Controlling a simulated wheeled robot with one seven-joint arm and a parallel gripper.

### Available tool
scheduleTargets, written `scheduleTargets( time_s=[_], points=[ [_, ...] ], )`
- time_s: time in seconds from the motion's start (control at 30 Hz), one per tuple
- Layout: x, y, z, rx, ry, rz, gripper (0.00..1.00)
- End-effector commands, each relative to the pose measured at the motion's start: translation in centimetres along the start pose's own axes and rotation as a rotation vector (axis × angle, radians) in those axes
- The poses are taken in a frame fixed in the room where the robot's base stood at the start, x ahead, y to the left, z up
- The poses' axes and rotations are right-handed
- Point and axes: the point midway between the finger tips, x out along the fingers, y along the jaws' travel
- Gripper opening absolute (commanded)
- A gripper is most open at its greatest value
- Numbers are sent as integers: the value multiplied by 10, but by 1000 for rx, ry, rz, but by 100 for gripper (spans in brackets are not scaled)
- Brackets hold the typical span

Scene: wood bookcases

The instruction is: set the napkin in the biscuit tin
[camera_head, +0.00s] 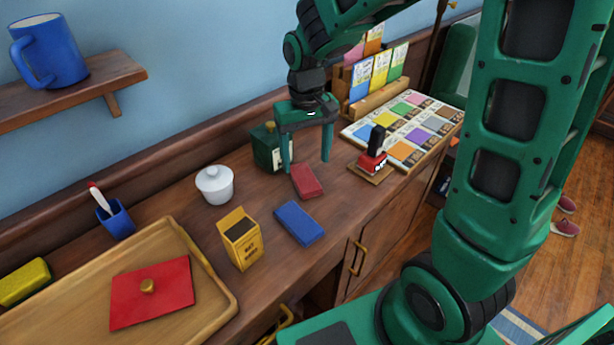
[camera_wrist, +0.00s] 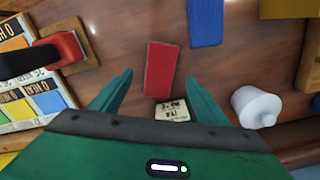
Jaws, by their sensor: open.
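My gripper (camera_head: 306,167) is open and empty above the counter, its fingers pointing down. A flat red rectangle (camera_head: 308,182) lies just in front of the fingertips; in the wrist view it (camera_wrist: 160,68) lies ahead, between the finger lines. A flat blue rectangle (camera_head: 299,223) lies nearer the counter's front edge. I cannot tell for certain which one is the napkin. A dark green labelled box (camera_head: 265,150) stands behind my gripper, partly hidden.
A white lidded pot (camera_head: 215,186) stands behind the yellow box. A red stamp (camera_head: 371,162) and a colour chart (camera_head: 432,106) are at right. A blue cup (camera_head: 116,221) stands behind the tray.

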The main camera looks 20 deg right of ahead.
Motion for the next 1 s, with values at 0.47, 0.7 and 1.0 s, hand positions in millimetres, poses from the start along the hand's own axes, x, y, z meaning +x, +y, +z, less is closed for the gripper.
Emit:
scheduleTargets(
  time_s=[0.47,0.7,1.0],
  points=[
    [49,0,-2,0,-4,1,69],
    [62,0,-3,0,0,0,69],
    [61,0,-3,0,0,0,35]
  ],
)
